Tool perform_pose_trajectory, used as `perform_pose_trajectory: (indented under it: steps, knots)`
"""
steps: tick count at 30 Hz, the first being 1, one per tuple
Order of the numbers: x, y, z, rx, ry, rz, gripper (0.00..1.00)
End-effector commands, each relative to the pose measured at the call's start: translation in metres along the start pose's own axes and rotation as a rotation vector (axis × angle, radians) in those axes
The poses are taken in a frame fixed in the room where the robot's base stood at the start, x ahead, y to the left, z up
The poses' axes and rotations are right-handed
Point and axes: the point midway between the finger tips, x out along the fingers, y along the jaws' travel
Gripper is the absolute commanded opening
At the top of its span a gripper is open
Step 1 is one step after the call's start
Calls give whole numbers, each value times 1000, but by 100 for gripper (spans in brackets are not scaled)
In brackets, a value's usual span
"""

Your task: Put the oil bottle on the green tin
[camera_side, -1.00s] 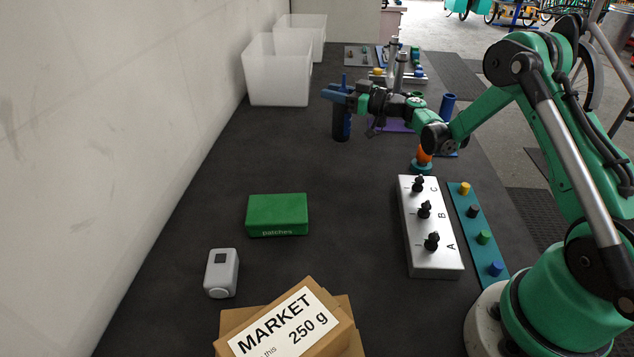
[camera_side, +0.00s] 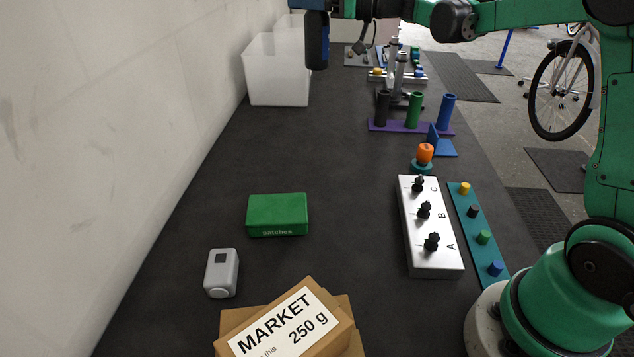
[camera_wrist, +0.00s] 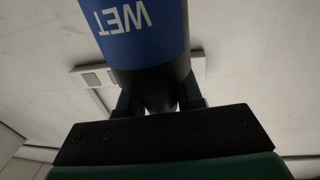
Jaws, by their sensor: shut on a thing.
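The oil bottle (camera_side: 316,42) is dark with a blue band. It hangs upright high above the table at the top of the side view. In the wrist view the bottle (camera_wrist: 150,75) shows a blue label reading "WET" and a black part between the fingers. My gripper (camera_side: 317,6) is shut on it; its upper part is cut off by the top edge of the side view. The green tin (camera_side: 277,215), marked "patches", lies flat on the dark table. Its top is bare, and the bottle is well above and beyond it.
A white box (camera_side: 279,80) stands at the back by the wall. A small grey device (camera_side: 221,273) and a cardboard box (camera_side: 290,325) marked "MARKET" are near the tin. A silver block (camera_side: 428,240) with black knobs is to the right. The table between is clear.

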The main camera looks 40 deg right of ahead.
Motion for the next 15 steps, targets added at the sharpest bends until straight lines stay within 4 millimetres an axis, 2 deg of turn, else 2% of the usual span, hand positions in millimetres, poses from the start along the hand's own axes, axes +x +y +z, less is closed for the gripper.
perform_pose_trajectory:
  steps: [1,3,6,9,12,15]
  knots:
    - [11,-25,-4,0,0,-92,0]
    - [21,-61,-9,0,0,-225,0]
    - [29,-109,-16,0,0,-407,0]
    - [30,-149,-22,0,-1,-560,0]
    - [28,-176,-26,0,-1,-670,0]
    - [26,-190,-26,0,-1,-730,0]
